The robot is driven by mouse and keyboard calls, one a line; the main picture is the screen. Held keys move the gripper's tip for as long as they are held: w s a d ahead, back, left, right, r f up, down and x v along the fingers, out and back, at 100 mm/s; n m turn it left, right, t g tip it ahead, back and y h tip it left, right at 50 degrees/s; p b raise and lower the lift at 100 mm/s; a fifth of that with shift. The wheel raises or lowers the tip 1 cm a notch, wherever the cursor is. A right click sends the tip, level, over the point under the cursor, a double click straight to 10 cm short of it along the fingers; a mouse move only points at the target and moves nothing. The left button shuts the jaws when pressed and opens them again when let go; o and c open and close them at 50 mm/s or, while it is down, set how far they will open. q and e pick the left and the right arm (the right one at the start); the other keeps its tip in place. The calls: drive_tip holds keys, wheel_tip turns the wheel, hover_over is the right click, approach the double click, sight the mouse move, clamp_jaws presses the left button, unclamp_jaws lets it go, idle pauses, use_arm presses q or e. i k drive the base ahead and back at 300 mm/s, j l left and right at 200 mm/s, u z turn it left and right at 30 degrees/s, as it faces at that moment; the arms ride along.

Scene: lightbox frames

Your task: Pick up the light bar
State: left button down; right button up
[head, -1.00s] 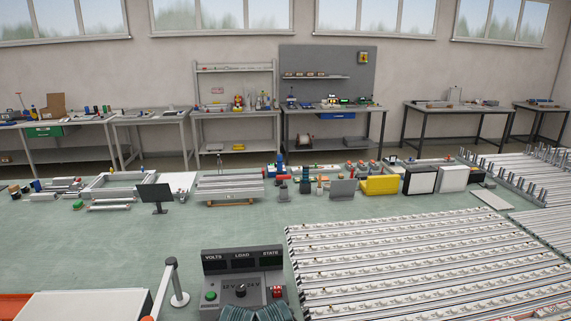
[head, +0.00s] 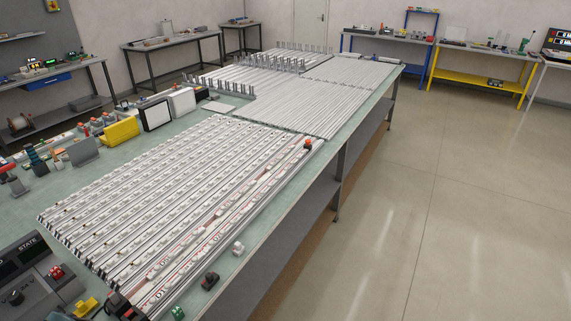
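Many long, thin light bars (head: 165,195) lie side by side on the green-topped table, with small white modules along them. The bars nearest the right edge (head: 235,210) carry white and red pieces. A red-orange knob (head: 308,145) sits at the far end of this group. More plain bars (head: 325,108) lie farther back. I cannot tell which bar the task means. Neither of my grippers shows in the head view.
A grey control box (head: 28,275) stands at the lower left. Small parts, including a dark one (head: 210,281) and a white one (head: 239,248), lie near the table's right edge. Upright posts (head: 265,65) stand behind. The floor (head: 470,210) to the right is clear.

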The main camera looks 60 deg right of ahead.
sight(288, 150)
drive_tip(key=z, duration=2)
drive_tip(key=u, duration=0.45)
drive_tip(key=i+l+u, duration=0.1)
drive_tip(key=u, duration=0.3)
drive_tip(key=l+u, duration=0.15)
drive_tip(key=u, duration=0.3)
drive_tip(key=i+l+u, duration=0.15)
drive_tip(key=l+u, duration=0.2)
drive_tip(key=l, duration=0.35)
drive_tip(key=l+u, duration=0.35)
drive_tip(key=l, duration=0.35)
drive_tip(key=l+u, duration=0.35)
drive_tip(key=l, duration=1.05)
drive_tip(key=k+l+u, duration=0.1)
drive_tip(key=l, duration=0.5)
drive_tip(key=k+l, duration=0.1)
drive_tip(key=l, duration=0.55)
drive_tip(key=k+l, duration=0.1)
drive_tip(key=l, duration=0.55)
drive_tip(key=l+u, duration=0.1)
drive_tip(key=l, duration=0.5)
drive_tip(key=k, duration=0.05)
